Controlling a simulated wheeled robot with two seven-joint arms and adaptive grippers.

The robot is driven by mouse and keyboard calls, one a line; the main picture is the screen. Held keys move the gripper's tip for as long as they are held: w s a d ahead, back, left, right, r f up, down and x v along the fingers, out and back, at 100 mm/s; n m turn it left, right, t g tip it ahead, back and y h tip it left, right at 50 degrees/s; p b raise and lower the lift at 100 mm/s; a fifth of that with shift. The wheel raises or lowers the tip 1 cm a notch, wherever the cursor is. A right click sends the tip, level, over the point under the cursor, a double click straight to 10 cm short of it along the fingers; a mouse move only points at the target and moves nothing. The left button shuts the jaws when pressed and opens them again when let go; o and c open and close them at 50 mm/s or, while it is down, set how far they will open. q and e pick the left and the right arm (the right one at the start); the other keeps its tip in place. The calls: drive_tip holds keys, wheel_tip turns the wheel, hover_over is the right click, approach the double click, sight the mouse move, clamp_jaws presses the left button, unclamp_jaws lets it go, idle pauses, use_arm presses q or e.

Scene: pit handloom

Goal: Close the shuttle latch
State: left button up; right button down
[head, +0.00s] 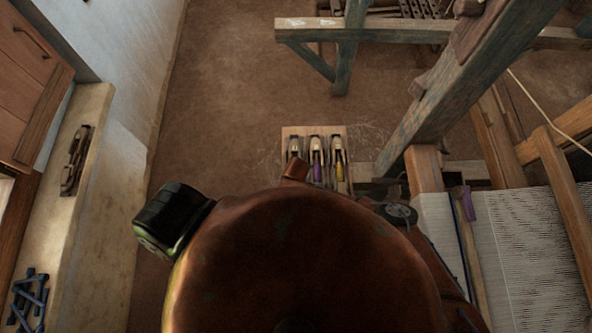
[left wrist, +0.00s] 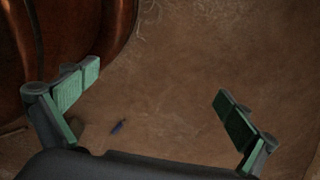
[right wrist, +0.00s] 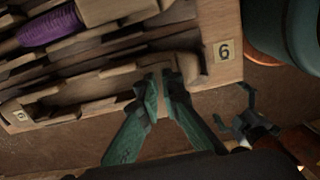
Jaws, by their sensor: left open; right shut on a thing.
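A wooden shuttle board (head: 296,131) lies beyond my body in the head view, with three shuttles side by side. A purple bobbin (head: 317,172) shows in the middle one and a yellow bobbin (head: 340,174) in the right one. In the right wrist view my right gripper (right wrist: 162,82) is shut at the edge of an empty-looking shuttle, beside a curved wooden end piece (right wrist: 190,67). Its tips seem to pinch the small shuttle latch, mostly hidden between them. My left gripper (left wrist: 155,88) is open and empty above the floor; it also shows in the right wrist view (right wrist: 246,118).
Number tags (right wrist: 224,50) mark the board. The loom frame (head: 455,95) and white warp (head: 520,230) stand to the right. A ledge with blue pieces (head: 29,298) runs along the left wall. A small blue item (left wrist: 118,126) lies on the open floor.

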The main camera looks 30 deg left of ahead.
drive_tip(key=shift+m, duration=0.9)
drive_tip(key=m+p, duration=0.1)
drive_tip(key=m, duration=0.2)
use_arm(q)
drive_tip(key=shift+w+r, duration=0.45)
drive_tip(key=shift+r, duration=0.2)
use_arm(e)
drive_tip(key=shift+m, duration=0.4)
use_arm(q)
drive_tip(key=shift+s, duration=0.1)
use_arm(e)
drive_tip(key=c, duration=2.4)
unclamp_jaws()
use_arm(q)
drive_tip(key=shift+s+a, duration=0.1)
